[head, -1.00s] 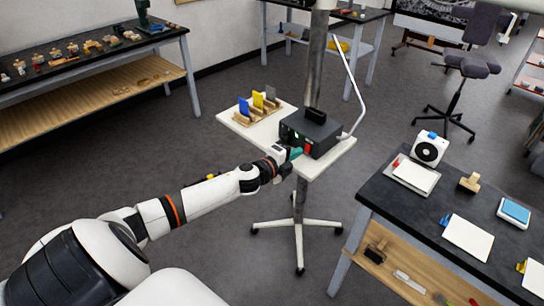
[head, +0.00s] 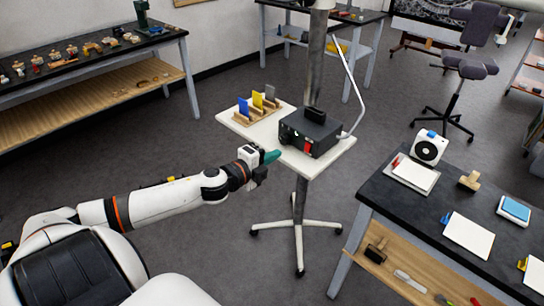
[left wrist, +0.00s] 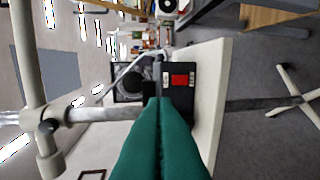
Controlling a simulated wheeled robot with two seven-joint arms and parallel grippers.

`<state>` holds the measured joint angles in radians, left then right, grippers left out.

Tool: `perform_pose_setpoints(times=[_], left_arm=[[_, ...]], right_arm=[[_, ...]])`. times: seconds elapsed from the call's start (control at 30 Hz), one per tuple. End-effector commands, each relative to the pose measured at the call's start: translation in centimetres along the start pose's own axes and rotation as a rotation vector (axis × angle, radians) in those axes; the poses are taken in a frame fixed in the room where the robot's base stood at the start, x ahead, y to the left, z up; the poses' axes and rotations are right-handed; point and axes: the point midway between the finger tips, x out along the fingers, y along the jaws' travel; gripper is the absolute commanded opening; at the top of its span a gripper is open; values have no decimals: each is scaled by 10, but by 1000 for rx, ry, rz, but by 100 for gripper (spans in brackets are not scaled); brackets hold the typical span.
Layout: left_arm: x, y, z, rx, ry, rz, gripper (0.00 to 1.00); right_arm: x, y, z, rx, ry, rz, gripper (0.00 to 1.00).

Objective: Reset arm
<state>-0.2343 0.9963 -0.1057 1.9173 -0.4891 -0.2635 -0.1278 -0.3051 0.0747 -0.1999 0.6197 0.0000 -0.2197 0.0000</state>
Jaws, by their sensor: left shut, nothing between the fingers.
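My left gripper (head: 270,157) has teal fingers that are shut with nothing between them. It hangs in the air just off the front left edge of the small white cart top (head: 335,161). A black box (head: 318,136) with a red patch on its front stands on that top, apart from the fingers. In the left wrist view the shut teal fingers (left wrist: 161,110) point at the black box (left wrist: 181,82) with its red patch. My right gripper shows in neither view.
A wooden rack (head: 257,109) with blue, yellow and grey cards stands on the cart top. A thick pole and a thin white arm rise behind the box. A dark workbench (head: 392,204) stands at the right. Open floor (head: 190,240) lies between.

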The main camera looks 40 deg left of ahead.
Motion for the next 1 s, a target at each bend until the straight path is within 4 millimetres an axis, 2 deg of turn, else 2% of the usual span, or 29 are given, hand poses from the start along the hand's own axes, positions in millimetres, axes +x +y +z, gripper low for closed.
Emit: perform_pose_setpoints(times=[0.47,0.57,0.67,0.77,0.9,0.97,1.0], left_arm=[[0,-1,0,-1,1,-1,0],[1,-14,-7,-29,22,-20,0],[1,-53,-25,-108,81,-75,0],[-5,-117,-45,-236,172,-162,0],[-29,-223,-59,-430,309,-303,0],[-44,-267,-57,-510,364,-363,0],[-55,-296,-54,-560,400,-402,0]], right_arm=[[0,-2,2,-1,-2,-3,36],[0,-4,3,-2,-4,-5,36],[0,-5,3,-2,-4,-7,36],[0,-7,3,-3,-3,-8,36],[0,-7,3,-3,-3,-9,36],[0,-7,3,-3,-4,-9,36],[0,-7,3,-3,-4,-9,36]])
